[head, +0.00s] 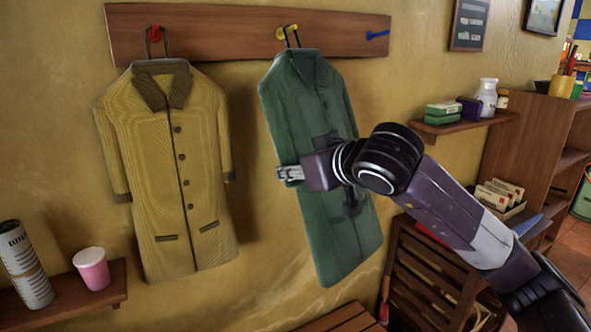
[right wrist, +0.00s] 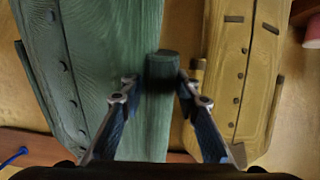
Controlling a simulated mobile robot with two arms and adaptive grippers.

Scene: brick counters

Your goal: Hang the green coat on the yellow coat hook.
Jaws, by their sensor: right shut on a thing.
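The green coat (head: 310,110) hangs against the wall, tilted, its hem swung to the right. Its dark loop overlaps the yellow coat hook (head: 281,33) on the wooden rack; I cannot tell if the hook bears it. My right gripper (head: 290,173) is at the coat's left side, about mid-height, shut on its sleeve. In the right wrist view the two fingers (right wrist: 161,88) close on the green sleeve end, with the green coat (right wrist: 105,60) behind and to the left. My arm hides part of the coat's front in the head view. My left gripper is not in view.
A yellow coat (head: 180,150) hangs on the red hook (head: 154,33) to the left. The blue hook (head: 377,35) to the right is empty. A shelf (head: 470,124) with jars and boxes is at right. A pink cup (head: 92,270) stands on a low left shelf.

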